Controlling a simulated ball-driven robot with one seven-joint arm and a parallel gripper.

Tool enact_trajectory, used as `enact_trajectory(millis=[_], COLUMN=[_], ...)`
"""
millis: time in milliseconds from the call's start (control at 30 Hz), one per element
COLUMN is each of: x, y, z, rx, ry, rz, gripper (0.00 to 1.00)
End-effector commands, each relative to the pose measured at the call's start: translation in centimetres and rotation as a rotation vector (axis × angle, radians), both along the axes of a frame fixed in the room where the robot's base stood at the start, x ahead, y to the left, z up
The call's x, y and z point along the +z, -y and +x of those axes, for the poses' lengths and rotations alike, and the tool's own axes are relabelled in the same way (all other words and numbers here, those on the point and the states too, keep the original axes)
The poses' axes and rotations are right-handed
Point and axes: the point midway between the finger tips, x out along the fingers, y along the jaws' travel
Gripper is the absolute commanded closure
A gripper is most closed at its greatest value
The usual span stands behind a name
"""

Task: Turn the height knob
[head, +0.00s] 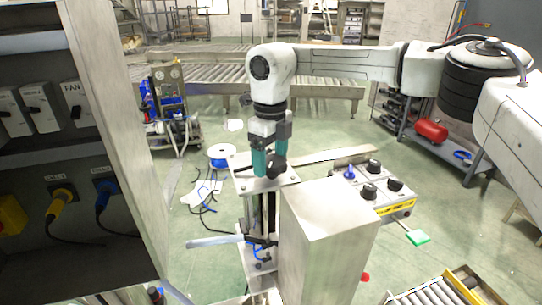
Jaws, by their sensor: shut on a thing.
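The height knob (279,164) is a black knob on the grey metal top plate (246,183) of the stand in the middle of the head view. My gripper (270,164) comes down from above with its teal fingertips at the plate. It is shut on the black knob, which shows partly between and beside the fingers. The far side of the knob is hidden by the fingers.
A tall metal box (325,215) stands just right of the plate. A control panel with black knobs (372,188) lies beyond it. An open switch cabinet (145,130) fills the left. A blue cable reel (221,155) sits on the floor behind.

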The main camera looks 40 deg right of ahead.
Motion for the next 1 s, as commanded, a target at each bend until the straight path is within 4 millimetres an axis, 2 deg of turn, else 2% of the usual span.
enact_trajectory(millis=[1000], x=[0.25], y=[-0.33], z=[-0.08], rx=[0.964], ry=[0.008], rz=[-0.002], gripper=[0.56])
